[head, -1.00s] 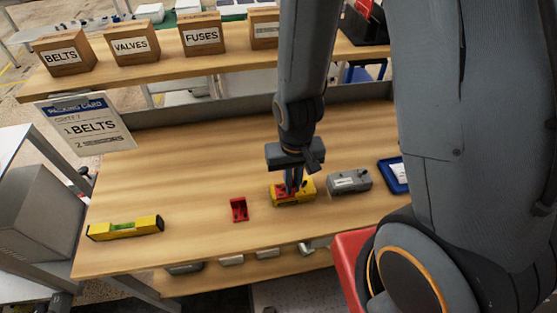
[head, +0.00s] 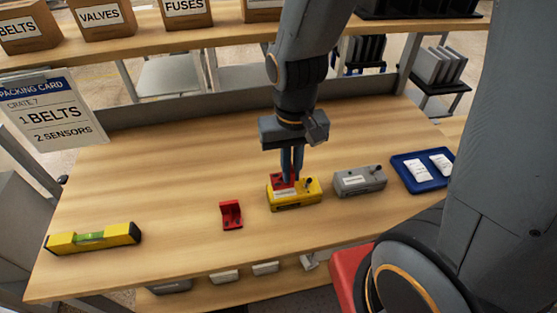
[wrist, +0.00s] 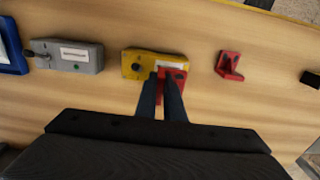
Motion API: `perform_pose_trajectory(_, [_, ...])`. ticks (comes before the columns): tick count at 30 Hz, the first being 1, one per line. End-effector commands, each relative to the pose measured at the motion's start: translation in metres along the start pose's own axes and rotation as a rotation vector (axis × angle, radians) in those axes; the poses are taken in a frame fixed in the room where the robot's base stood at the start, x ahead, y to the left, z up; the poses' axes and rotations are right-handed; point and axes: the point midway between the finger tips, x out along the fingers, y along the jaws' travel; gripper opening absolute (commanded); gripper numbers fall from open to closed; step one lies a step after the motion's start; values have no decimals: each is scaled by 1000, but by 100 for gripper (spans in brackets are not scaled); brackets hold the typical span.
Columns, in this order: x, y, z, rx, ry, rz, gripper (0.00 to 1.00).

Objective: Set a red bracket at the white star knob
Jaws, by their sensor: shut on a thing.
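My gripper (head: 291,182) points down and is shut on a red bracket (head: 281,179) at the left part of a yellow block (head: 294,203). In the wrist view the held bracket (wrist: 179,77) overlaps the block's pale label; I cannot tell whether it rests on the block. The yellow block has a dark knob (wrist: 137,66) at its other end. A second red bracket (head: 231,214) lies on the bench left of the block. A grey block (head: 358,182) with a label and a small knob stands right of it. I cannot make out a white star knob.
A yellow level (head: 92,239) lies at the bench's left. A blue tray (head: 437,186) with white packets is at the right. A shelf (head: 220,41) with labelled boxes runs behind. The bench between the level and the loose bracket is clear.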

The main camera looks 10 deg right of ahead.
Motion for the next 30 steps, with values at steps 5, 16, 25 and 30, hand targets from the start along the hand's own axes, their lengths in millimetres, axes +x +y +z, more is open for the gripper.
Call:
perform_pose_trajectory(5, [2,0,-17,0,3,-1,0])
perform_pose_trajectory(16, [-2,0,-85,1,-1,0,0])
perform_pose_trajectory(25, [20,0,-116,0,-4,1,0])
perform_pose_trajectory(30, [31,0,-116,0,-1,0,0])
